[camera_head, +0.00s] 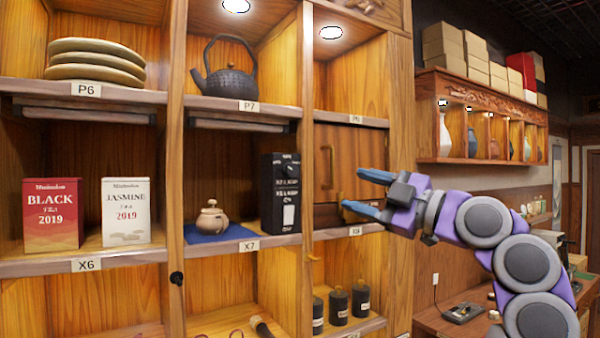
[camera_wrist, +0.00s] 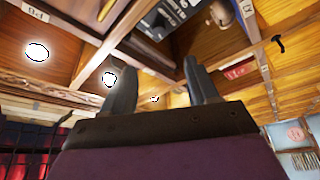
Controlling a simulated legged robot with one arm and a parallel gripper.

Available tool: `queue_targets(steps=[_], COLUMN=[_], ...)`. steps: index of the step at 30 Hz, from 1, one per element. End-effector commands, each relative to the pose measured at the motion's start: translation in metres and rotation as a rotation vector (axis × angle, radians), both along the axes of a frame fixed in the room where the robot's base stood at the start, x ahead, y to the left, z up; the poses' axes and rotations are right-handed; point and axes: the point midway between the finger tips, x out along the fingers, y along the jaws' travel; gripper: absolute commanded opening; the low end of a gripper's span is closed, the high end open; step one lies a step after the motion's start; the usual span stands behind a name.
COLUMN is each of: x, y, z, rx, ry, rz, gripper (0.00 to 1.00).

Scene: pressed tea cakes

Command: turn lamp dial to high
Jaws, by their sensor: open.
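A small black knob (camera_head: 177,278) sits on the front of the wooden post left of the X7 compartment in the head view; it may be the lamp dial. Its setting is too small to read. A dark T-shaped piece (camera_wrist: 279,43) at the right of the wrist view may be the same knob. Round lamps are lit above the P7 bay (camera_head: 236,6) and the bay to its right (camera_head: 331,32). My gripper (camera_head: 368,193) is open and empty in front of the small cabinet door, well right of the knob. Its fingers also show in the wrist view (camera_wrist: 157,72).
The shelf holds a black teapot (camera_head: 230,70), stacked tea cakes (camera_head: 95,61), red (camera_head: 52,214) and white (camera_head: 126,211) tea boxes, a clay pot (camera_head: 211,218) and a black box (camera_head: 281,192). Black canisters (camera_head: 338,306) stand below. A counter (camera_head: 455,325) lies right.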

Motion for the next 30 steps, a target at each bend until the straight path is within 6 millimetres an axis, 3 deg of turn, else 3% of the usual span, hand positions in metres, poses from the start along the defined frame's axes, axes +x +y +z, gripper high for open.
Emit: queue_targets(steps=[21,30], x=[0.08,0.094], y=[0.107,0.124], z=[0.03,0.034], rx=[0.001,0.002], ry=[0.006,0.004], rz=[0.003,0.0], gripper=[0.59,0.59])
